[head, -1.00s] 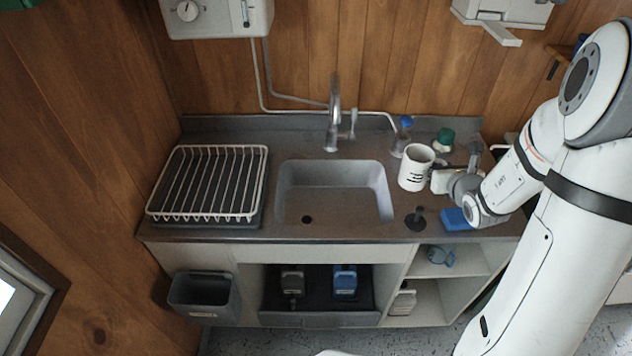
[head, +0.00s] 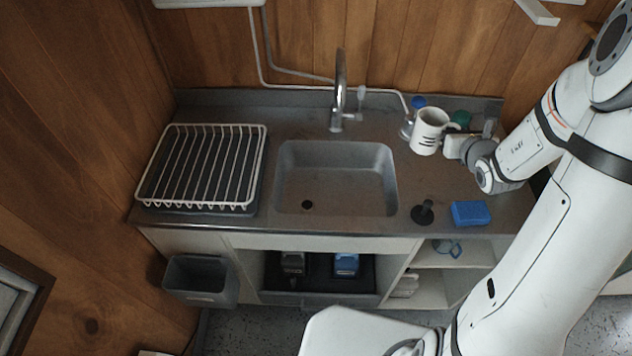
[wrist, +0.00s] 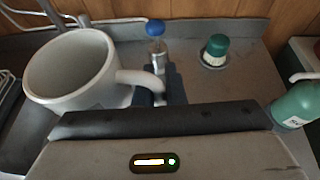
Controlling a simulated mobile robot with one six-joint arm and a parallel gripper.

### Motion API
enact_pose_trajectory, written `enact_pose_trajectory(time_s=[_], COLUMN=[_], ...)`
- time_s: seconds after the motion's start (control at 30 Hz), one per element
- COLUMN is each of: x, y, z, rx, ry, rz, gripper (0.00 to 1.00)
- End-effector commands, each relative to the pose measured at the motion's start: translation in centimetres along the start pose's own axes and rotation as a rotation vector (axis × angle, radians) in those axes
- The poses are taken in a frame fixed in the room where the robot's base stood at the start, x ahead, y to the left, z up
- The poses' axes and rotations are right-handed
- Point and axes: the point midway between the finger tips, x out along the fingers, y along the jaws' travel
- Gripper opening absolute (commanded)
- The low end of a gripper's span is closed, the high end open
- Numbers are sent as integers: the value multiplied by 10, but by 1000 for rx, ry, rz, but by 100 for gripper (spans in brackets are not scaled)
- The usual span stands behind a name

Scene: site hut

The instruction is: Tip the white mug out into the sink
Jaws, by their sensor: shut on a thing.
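The white mug (head: 427,134) with dark marks on its side is upright, right of the sink and near the back of the counter. My gripper (head: 451,147) is at its right side, shut on the handle. In the wrist view the mug (wrist: 72,72) is at the left, its handle reaching to my jaws; the fingertips are mostly hidden. The inside visible there is pale, and its bottom is hidden. The grey sink (head: 340,190) is left of the mug, with a dark drain at its front left.
The tap (head: 339,95) rises behind the sink. A dish rack (head: 203,168) stands at the left. A blue-topped dispenser (wrist: 156,50) and a green-topped brush (wrist: 215,50) stand behind the mug. A black plunger-like thing (head: 423,212) and blue sponge (head: 470,213) lie in front.

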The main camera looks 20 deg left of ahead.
Motion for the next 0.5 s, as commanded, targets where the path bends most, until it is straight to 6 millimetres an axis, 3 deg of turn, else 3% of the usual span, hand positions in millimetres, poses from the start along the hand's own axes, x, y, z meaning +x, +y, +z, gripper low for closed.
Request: enact_pose_trajectory(time_s=[0.17,0.5], x=[11,37], y=[18,82], z=[-9,-31], rx=[-15,-63], ry=[-5,-5], rz=[34,150], gripper=[0,0])
